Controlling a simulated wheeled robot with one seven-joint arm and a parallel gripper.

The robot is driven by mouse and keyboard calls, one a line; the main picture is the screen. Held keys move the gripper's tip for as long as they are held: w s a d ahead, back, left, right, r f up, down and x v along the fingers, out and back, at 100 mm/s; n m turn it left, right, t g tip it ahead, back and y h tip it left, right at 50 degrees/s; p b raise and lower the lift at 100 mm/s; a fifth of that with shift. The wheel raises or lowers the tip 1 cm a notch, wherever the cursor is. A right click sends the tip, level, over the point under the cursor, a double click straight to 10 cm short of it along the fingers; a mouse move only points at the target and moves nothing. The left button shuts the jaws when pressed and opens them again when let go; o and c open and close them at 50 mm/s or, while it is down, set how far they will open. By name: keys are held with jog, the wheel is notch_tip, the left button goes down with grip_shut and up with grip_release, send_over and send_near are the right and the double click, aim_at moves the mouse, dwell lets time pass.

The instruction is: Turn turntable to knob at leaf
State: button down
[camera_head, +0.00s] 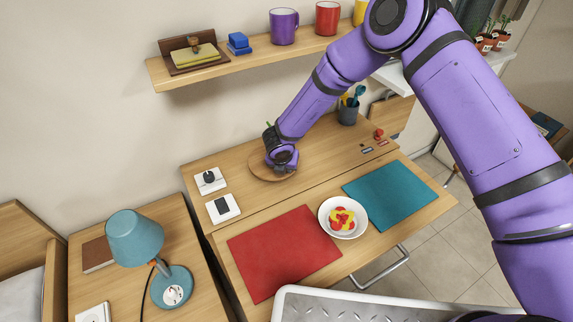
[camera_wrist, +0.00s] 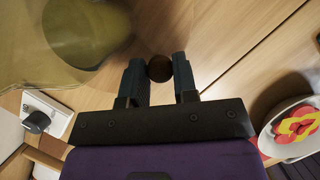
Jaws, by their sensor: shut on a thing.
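The turntable (camera_head: 259,173) is a round wooden disc lying on the back counter, partly hidden by my gripper. My gripper (camera_head: 281,162) is low over the disc. In the wrist view, my gripper (camera_wrist: 158,76) points down and its two dark fingers are shut on a dark round knob (camera_wrist: 159,68). A blurred olive-green object (camera_wrist: 85,30) stands close by at the upper left of that view. A small green tip (camera_head: 268,125) shows behind my wrist in the head view. I cannot make out a leaf mark.
A socket (camera_head: 209,179) and a switch (camera_head: 222,208) lie left of the disc. A red knob (camera_head: 378,133) and small plates (camera_head: 367,149) are at its right. In front are a red mat (camera_head: 283,252), a white bowl (camera_head: 328,231) and a teal mat (camera_head: 395,196). A shelf (camera_head: 215,71) hangs above.

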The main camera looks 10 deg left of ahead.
jog(key=shift+s+a+m, duration=0.15)
jog(key=shift+a+m, duration=0.1)
jog(key=shift+m, duration=0.15)
dwell(0.4)
jog(key=c, duration=1.2)
grip_release()
jog(key=v, duration=1)
jog(key=shift+r, duration=0.4)
jog(key=shift+s+a, duration=0.1)
